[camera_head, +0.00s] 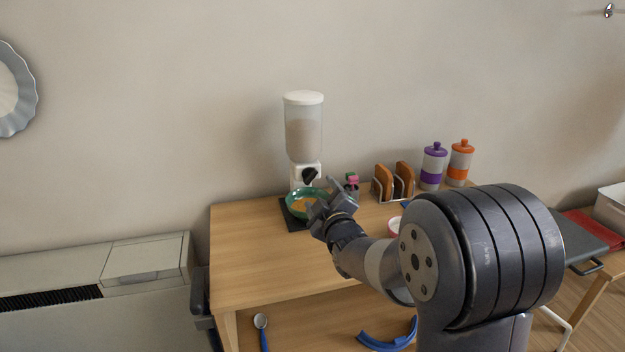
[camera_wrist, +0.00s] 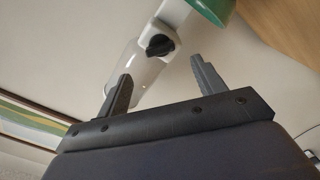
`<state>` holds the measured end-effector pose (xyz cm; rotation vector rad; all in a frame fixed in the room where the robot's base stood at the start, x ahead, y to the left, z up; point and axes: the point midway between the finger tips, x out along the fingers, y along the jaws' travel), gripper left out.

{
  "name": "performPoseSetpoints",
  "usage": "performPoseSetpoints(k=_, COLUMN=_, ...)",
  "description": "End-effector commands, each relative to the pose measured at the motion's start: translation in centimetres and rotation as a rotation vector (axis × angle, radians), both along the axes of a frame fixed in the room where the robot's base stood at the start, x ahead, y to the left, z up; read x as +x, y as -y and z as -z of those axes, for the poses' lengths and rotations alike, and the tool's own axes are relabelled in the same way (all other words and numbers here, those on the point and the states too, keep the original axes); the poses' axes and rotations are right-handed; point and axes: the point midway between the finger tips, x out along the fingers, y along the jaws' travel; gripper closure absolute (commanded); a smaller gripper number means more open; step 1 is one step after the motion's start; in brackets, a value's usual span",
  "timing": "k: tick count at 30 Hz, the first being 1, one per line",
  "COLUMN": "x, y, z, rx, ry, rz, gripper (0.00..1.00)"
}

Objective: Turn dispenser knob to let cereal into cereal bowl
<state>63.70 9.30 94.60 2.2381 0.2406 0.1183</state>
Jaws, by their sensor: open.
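The cereal dispenser (camera_head: 303,130) stands at the back of the wooden table, with a clear hopper holding cereal and a white lid. Its black knob (camera_head: 310,175) is on the front of the white base; the knob also shows in the wrist view (camera_wrist: 159,46), beyond and between my fingers. The green cereal bowl (camera_head: 292,207) sits below the spout on a dark base, with orange-tan content visible in it; its green side shows at the top of the wrist view (camera_wrist: 212,8). My gripper (camera_wrist: 160,85) is open and empty, apart from the knob, in front of the dispenser.
A toast rack (camera_head: 393,183) with bread and two lidded jars, purple (camera_head: 433,165) and orange (camera_head: 460,162), stand right of the dispenser. A small pink-and-green item (camera_head: 352,183) is close beside it. The table's left part (camera_head: 245,250) is clear.

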Motion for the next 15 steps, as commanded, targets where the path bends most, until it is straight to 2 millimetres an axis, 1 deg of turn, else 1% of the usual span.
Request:
performPoseSetpoints(k=1, x=1.0, y=-0.2, z=0.0, rx=0.000, ry=-0.001, rz=-0.001, gripper=0.35)
performPoseSetpoints(k=3, x=2.2, y=-0.5, z=0.0, rx=0.000, ry=-0.002, rz=0.000, gripper=0.35)
performPoseSetpoints(k=9, x=5.4, y=-1.2, z=0.0, rx=0.001, ry=-0.002, rz=0.000, gripper=0.35)
performPoseSetpoints(k=15, x=7.3, y=-1.6, z=0.0, rx=0.000, ry=-0.003, rz=0.000, gripper=0.35)
